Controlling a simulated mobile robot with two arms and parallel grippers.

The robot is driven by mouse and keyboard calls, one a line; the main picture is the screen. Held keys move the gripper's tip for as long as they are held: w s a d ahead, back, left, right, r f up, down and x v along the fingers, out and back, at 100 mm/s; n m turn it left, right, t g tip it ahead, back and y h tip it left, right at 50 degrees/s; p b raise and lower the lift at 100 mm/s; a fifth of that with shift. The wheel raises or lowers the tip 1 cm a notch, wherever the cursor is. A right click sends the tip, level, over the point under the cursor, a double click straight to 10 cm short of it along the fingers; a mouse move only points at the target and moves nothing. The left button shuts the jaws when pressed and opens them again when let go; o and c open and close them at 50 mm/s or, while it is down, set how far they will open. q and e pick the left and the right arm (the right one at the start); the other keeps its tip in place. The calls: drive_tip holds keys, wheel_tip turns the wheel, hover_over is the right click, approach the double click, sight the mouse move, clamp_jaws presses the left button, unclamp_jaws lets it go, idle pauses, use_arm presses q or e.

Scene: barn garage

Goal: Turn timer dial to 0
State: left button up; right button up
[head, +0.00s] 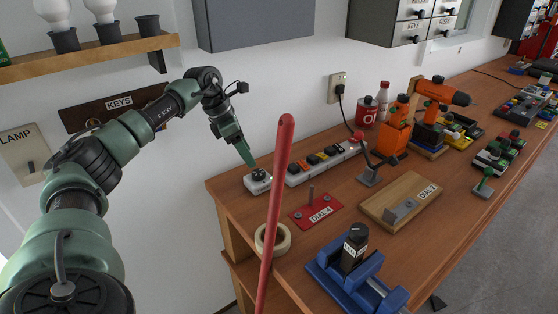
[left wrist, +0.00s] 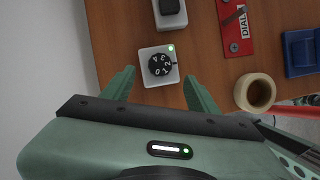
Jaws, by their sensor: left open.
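The timer is a small white box (left wrist: 146,79) with a round black dial (left wrist: 159,65) bearing white digits. A green light glows at its corner, and a small dark pointer mark shows at the dial's right side. In the head view the timer (head: 256,186) sits on the bench's left end. My left gripper (left wrist: 160,72) is open, its two green fingers on either side of the timer, with nothing between them that I can see held. In the head view my left gripper (head: 246,156) points down just above the dial. Contact cannot be told. My right gripper is not in view.
A power strip (head: 325,162) lies beside the timer. A tape roll (head: 273,240), a red DIAL 4 plate (head: 316,212) and a blue vise (head: 345,281) are nearby. A long red rod (head: 274,210) crosses the foreground. A wall stands behind the bench.

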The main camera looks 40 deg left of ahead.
sight(258, 172)
use_arm(q)
drive_tip(key=shift+w+f, duration=0.1)
drive_tip(key=shift+f, duration=0.1)
drive_tip(key=x, duration=0.1)
drive_tip(key=p+x, duration=0.1)
drive_tip(key=x, duration=0.1)
drive_tip(key=shift+s+d+f, duration=0.1)
drive_tip(key=shift+s+f, duration=0.1)
drive_tip(key=shift+f, duration=0.05)
drive_tip(key=x, duration=0.2)
drive_tip(key=shift+w+f+p, duration=0.2)
drive_tip(key=shift+w+p, duration=0.05)
drive_tip(key=shift+p, duration=0.1)
drive_tip(key=shift+w+d+f, duration=0.1)
drive_tip(key=shift+f, duration=0.35)
drive_tip(key=shift+c, duration=0.9)
clamp_jaws()
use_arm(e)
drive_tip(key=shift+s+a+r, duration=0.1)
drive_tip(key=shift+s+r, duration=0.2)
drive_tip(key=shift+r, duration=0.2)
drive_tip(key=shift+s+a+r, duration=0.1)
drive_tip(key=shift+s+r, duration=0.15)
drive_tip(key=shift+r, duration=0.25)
